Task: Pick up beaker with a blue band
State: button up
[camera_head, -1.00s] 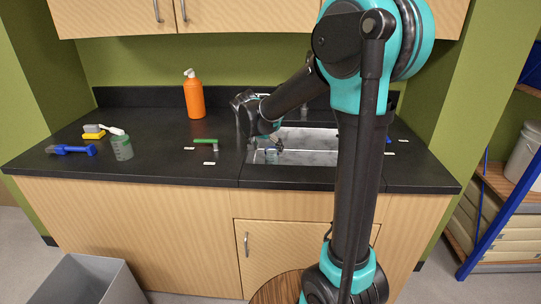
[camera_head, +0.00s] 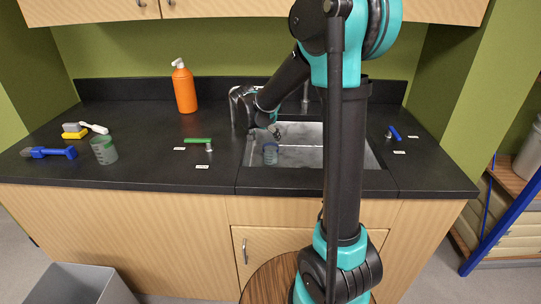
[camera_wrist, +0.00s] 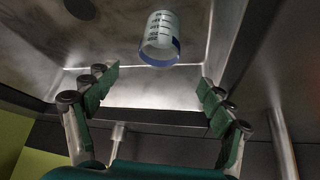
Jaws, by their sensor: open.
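The beaker with a blue band (camera_wrist: 160,40) is clear, with dark graduation marks and a blue band at one rim. It sits in the sink basin (camera_head: 300,157), and shows in the head view as a small bluish cup (camera_head: 271,154). My gripper (camera_wrist: 158,84) is open and empty, its green-padded fingers spread wide. In the wrist view the beaker lies beyond the fingertips, roughly centred between them, and is not touched. In the head view my gripper (camera_head: 272,130) hangs over the sink, just above the beaker.
A green-marked beaker (camera_head: 104,150), blue-handled tool (camera_head: 48,152), white brush (camera_head: 94,128) and yellow-grey block (camera_head: 74,131) lie at left. An orange bottle (camera_head: 184,88) stands at the back. Green (camera_head: 198,141) and blue (camera_head: 395,132) handles flank the sink. Sink walls surround the beaker.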

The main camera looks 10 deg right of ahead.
aim_at(271, 154)
jog(key=x, duration=1.3)
jog(key=shift+d, duration=0.1)
jog(key=c, duration=1.4)
jog(key=shift+o, duration=0.2)
jog(key=shift+r, duration=0.1)
